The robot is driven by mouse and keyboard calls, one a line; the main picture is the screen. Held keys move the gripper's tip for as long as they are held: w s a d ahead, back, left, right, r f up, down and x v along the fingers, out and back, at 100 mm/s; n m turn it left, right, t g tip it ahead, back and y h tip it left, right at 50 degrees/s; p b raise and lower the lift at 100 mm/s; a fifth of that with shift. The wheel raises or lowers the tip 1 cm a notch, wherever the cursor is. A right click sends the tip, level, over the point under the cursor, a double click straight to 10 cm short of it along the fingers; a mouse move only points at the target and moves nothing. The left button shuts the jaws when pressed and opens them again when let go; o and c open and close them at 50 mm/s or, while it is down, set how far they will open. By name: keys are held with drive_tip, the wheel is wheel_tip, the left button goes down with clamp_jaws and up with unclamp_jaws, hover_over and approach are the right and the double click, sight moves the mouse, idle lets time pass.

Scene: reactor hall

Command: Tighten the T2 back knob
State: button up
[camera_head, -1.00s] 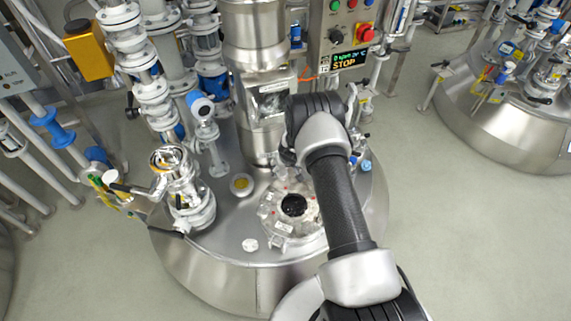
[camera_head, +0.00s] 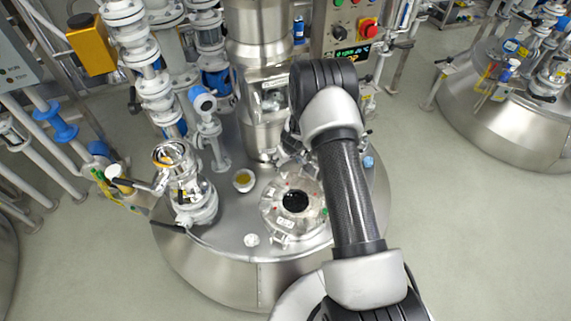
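The steel reactor vessel (camera_head: 205,268) stands in the middle of the camera_head view. On its top is a round manway hatch (camera_head: 266,210) with a dark centre and clamps around its rim. My arm reaches from the bottom right up over the right side of the vessel, and its dark wrist is beyond the hatch's far right edge. I cannot make out a back knob; the hatch's far right side is partly covered by my arm. No T2 label is readable.
A control panel (camera_head: 342,30) with a red button stands behind my wrist. Pipes and a valve assembly (camera_head: 190,200) rise at the vessel's left. A second vessel (camera_head: 505,125) stands at the right. Grey floor (camera_head: 475,235) is clear at lower right.

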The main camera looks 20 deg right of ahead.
sight(284, 170)
drive_tip(key=s+a+r+n+h+p, duration=0.1)
drive_tip(key=a+r+n+p, duration=0.1)
drive_tip(key=n, duration=1.2)
drive_tip(key=s+a+r+n+h+p, duration=0.1)
drive_tip(key=r+n+p, duration=0.15)
drive_tip(key=n, duration=1.25)
drive_tip(key=b+x, duration=0.5)
drive_tip(key=x, duration=1.2)
drive_tip(key=shift+f, duration=0.25)
drive_tip(key=c, duration=1)
drive_tip(key=shift+a, duration=0.1)
drive_tip(key=shift+c, duration=0.2)
